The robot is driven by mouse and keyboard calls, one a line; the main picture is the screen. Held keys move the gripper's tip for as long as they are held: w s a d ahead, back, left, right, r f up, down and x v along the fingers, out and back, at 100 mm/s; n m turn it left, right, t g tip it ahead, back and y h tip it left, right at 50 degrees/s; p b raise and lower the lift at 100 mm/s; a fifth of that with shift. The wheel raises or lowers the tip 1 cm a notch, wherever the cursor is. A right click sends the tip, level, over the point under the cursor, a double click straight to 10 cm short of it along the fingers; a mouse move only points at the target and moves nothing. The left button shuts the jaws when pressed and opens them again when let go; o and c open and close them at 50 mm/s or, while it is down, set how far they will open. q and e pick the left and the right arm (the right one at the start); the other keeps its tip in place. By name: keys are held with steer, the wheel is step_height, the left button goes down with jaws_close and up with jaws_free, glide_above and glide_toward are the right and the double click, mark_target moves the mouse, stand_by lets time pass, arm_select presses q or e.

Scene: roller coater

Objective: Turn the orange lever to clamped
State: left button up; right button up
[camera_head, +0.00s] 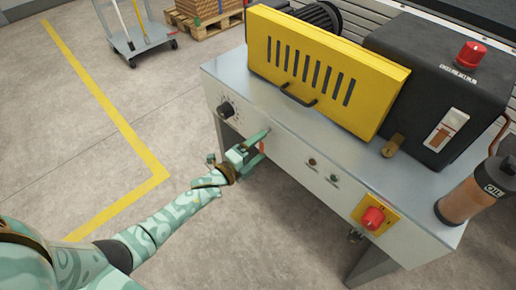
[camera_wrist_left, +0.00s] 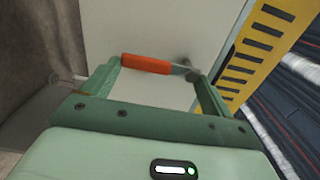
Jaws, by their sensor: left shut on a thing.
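The orange lever (camera_wrist_left: 145,63) has an orange grip on a short metal shank on the machine's front panel. In the head view a small red-orange part of it (camera_head: 262,147) shows between the fingers. My left gripper (camera_head: 262,146) reaches the front panel, below the black knob. In the left wrist view its two green fingers (camera_wrist_left: 157,72) stand at either end of the lever, which lies lengthwise between their tips; it is shut on the lever. A clamped mark cannot be read. My right gripper is not in view.
The machine has a yellow slotted cover (camera_head: 325,70), a black knob (camera_head: 225,110), a red knob on a yellow plate (camera_head: 373,218) and an oil bottle (camera_head: 470,195) on its top. A trolley (camera_head: 136,32) stands behind at left. The floor (camera_head: 60,120) left of the machine is clear.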

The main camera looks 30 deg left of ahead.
arm_select(q)
steer(key=shift+s+f, duration=0.1)
steer(key=shift+f, duration=0.05)
steer(key=o, duration=1.2)
steer(key=shift+s+a, duration=0.1)
steer(key=shift+s, duration=0.1)
steer(key=p+v, duration=0.4)
steer(key=v, duration=1.1)
steer(key=shift+s, duration=0.4)
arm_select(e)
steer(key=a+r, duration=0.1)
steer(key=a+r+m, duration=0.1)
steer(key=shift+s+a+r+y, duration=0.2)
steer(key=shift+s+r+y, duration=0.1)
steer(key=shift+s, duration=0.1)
arm_select(q)
steer(key=shift+a, duration=0.15)
